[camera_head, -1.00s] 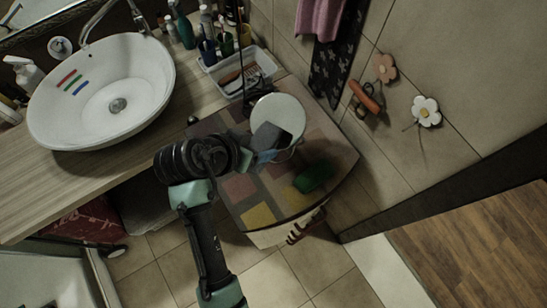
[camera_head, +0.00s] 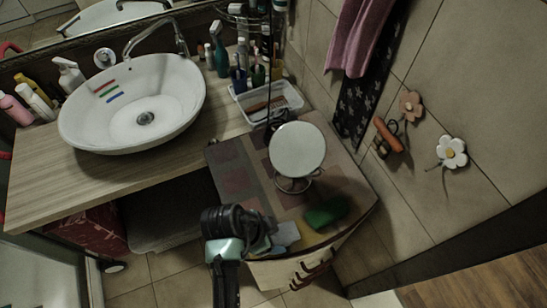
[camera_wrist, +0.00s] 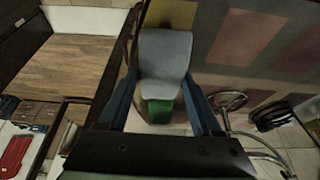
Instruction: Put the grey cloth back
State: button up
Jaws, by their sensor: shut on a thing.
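The grey cloth (camera_head: 286,234) is a small pale grey piece at the front of the patchwork-topped cabinet (camera_head: 232,165). My gripper (camera_head: 264,243) is shut on it, and my wrist is to its left. In the wrist view the grey cloth (camera_wrist: 165,54) sticks out between the blue fingers of my gripper (camera_wrist: 162,82). A green cloth or sponge (camera_head: 325,212) lies on the cabinet top to the right; a green piece (camera_wrist: 160,110) also shows by the grey cloth in the wrist view. I cannot tell whether the grey cloth touches the cabinet top.
A round mirror on a stand (camera_head: 298,150) stands on the cabinet. A white bin of small items (camera_head: 268,102) and a basin (camera_head: 130,105) are on the counter. On the wall are a pink towel (camera_head: 358,35), an orange flower hook (camera_head: 411,105) and a white flower hook (camera_head: 452,151).

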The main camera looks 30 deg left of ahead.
jog(key=shift+f, duration=0.9)
jog(key=shift+f, duration=0.15)
jog(key=o, duration=1.2)
jog(key=b+v, duration=0.1)
jog(key=v, duration=1.1)
jog(key=shift+r, duration=0.2)
